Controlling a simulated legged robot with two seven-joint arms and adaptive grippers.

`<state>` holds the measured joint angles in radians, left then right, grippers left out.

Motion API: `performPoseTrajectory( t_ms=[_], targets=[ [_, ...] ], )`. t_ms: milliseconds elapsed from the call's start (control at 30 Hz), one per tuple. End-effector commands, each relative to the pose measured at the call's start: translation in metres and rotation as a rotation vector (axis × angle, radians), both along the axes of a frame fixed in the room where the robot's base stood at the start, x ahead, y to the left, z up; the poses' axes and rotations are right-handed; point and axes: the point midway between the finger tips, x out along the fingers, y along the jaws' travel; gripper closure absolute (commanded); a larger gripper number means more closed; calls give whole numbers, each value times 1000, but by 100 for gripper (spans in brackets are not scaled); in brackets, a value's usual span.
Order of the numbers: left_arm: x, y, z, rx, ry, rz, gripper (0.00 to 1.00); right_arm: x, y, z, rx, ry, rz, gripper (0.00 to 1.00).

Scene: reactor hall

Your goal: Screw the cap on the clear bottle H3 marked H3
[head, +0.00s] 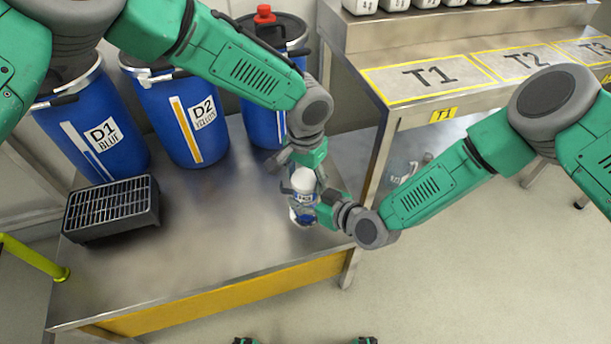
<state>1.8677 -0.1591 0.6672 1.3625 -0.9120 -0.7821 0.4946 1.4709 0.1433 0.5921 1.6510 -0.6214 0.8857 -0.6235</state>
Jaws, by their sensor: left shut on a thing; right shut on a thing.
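The clear bottle H3 (300,214) has a blue and white label and is upright near the right end of the steel table. I cannot tell whether its base touches the table. A white cap (302,180) is at the top of the bottle. My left gripper (301,174) comes down from above and is shut on the cap. My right gripper (312,203) reaches in from the right and is shut on the bottle's body. The fingers partly hide the cap, the neck and the label, so I cannot see the thread.
Blue drums D1 (112,165) and D2 (175,105) and a third blue drum (257,112) stand behind. A black grated box (85,212) sits at the table's left. The steel table (190,255) is clear in the middle. A raised bench (440,95) marked T1, T2, T3 is at right.

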Motion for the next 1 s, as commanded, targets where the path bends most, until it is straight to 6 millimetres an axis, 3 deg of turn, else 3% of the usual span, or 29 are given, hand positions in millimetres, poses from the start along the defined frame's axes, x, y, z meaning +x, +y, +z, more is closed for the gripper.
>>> performPoseTrajectory(
  t_ms=[1000],
  targets=[
    [9,0,0,8,0,-2178,56,-2,-1,-2,-4,3,1,100]
  ],
)
